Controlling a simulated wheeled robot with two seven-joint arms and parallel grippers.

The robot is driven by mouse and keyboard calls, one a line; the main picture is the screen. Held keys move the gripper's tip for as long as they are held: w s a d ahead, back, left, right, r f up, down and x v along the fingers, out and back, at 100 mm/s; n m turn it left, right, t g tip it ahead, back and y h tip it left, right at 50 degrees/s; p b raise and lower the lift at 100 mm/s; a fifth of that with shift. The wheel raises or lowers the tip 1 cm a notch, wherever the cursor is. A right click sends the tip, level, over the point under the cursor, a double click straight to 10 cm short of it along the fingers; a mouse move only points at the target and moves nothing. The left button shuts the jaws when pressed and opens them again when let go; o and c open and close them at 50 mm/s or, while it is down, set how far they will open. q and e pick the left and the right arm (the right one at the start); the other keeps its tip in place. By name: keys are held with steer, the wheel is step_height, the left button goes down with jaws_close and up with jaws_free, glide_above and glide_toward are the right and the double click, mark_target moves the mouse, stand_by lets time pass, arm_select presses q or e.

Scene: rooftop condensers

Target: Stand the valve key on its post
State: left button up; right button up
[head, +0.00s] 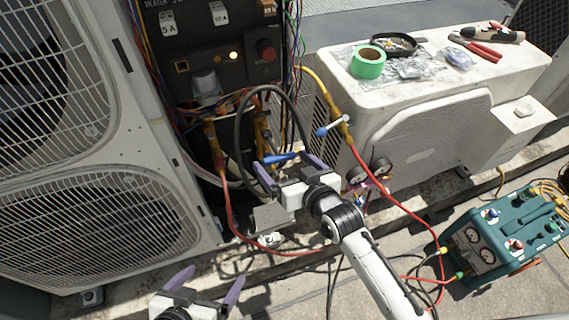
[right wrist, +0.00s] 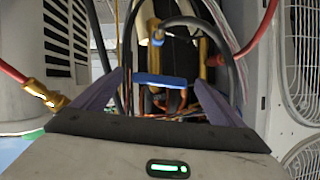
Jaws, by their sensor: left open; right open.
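A blue bar (head: 284,158), which looks like the valve key's handle, lies across the gap between the purple fingers of my right gripper (head: 281,160). In the right wrist view the blue bar (right wrist: 160,80) is level and sits between the two fingers, with gaps at its sides. My right gripper is open. The lower part of the key is hidden, and I cannot pick out the post. My left gripper (head: 213,275) is open and empty at the bottom of the head view, well away from the bar.
A large condenser (head: 75,225) fills the left. A teal machine (head: 505,235) stands at the right.

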steer(key=c, duration=1.5)
